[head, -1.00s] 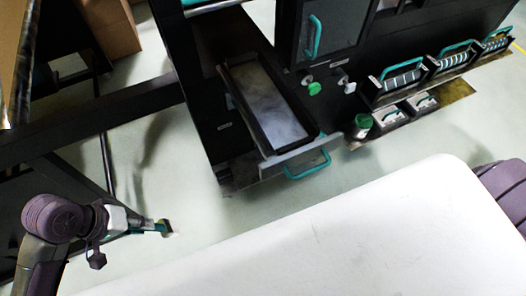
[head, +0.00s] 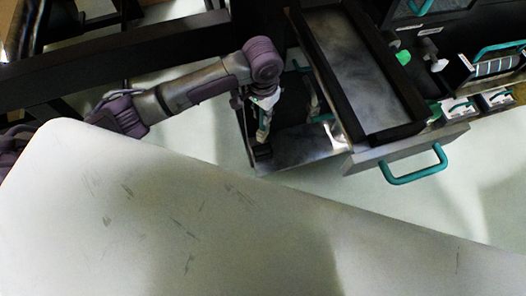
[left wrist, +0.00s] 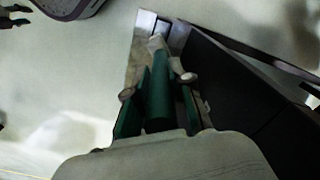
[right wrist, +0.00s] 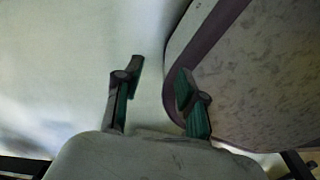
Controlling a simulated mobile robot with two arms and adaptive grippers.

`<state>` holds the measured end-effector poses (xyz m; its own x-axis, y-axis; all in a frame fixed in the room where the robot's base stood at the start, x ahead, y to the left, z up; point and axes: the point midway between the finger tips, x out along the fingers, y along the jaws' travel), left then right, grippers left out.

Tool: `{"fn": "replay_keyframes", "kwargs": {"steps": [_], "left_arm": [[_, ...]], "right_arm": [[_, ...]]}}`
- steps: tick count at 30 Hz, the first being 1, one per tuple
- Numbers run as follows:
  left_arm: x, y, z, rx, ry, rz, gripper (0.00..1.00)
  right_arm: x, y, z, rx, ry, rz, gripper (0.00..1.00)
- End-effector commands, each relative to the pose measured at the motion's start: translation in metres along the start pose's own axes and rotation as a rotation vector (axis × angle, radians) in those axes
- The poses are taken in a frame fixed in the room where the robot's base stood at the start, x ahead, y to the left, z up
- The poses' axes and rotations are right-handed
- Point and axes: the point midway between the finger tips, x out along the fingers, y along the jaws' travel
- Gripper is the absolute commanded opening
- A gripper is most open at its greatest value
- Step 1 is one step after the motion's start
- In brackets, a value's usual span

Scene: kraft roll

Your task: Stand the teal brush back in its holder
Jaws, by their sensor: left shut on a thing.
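The teal brush (left wrist: 158,95) is between the fingers of my left gripper (left wrist: 158,88) in the left wrist view. Its dark teal handle points away from the wrist, with a pale part at the far end. In the head view my left gripper (head: 263,132) points down beside the cabinet, above a shiny plate (head: 305,147) on the floor. A small dark block (head: 262,153), possibly the holder, is just below the gripper; I cannot tell if the brush touches it. My right gripper (right wrist: 158,78) is open and empty in the right wrist view.
An open drawer (head: 362,75) with a teal handle (head: 413,168) juts out right of my left gripper. A black beam (head: 110,48) runs behind my left arm. Small white boxes (head: 459,107) stand at the right. Pale floor (head: 300,178) is free in front of the plate.

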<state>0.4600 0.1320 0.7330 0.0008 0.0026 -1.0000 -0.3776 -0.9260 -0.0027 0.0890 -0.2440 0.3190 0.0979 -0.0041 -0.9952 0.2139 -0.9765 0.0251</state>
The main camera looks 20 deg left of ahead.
Motion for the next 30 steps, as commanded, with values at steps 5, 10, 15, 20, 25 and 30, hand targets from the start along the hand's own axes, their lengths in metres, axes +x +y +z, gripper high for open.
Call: {"fn": "replay_keyframes", "kwargs": {"steps": [5,10,15,20,25,30], "left_arm": [[0.035,-0.001,0.001,0.000,-0.004,-0.002,0.00],[0.054,0.000,0.000,0.001,-0.001,-0.001,0.00],[0.070,0.000,0.001,0.001,-0.002,-0.002,0.00],[0.091,0.000,0.001,-0.001,-0.002,-0.002,0.00],[0.092,0.000,0.000,0.000,0.001,-0.001,0.00],[0.094,0.000,0.000,0.000,0.000,-0.001,0.00]], "right_arm": [[0.004,0.001,0.010,0.000,-0.013,0.002,0.40],[0.006,-0.005,0.008,0.003,-0.011,-0.006,0.40],[0.009,-0.015,0.004,0.006,-0.006,-0.018,0.40],[0.012,-0.017,0.003,0.004,-0.003,-0.019,0.40],[0.012,-0.014,0.002,0.003,-0.002,-0.017,0.40],[0.011,-0.010,0.002,0.001,-0.002,-0.012,0.40]]}}
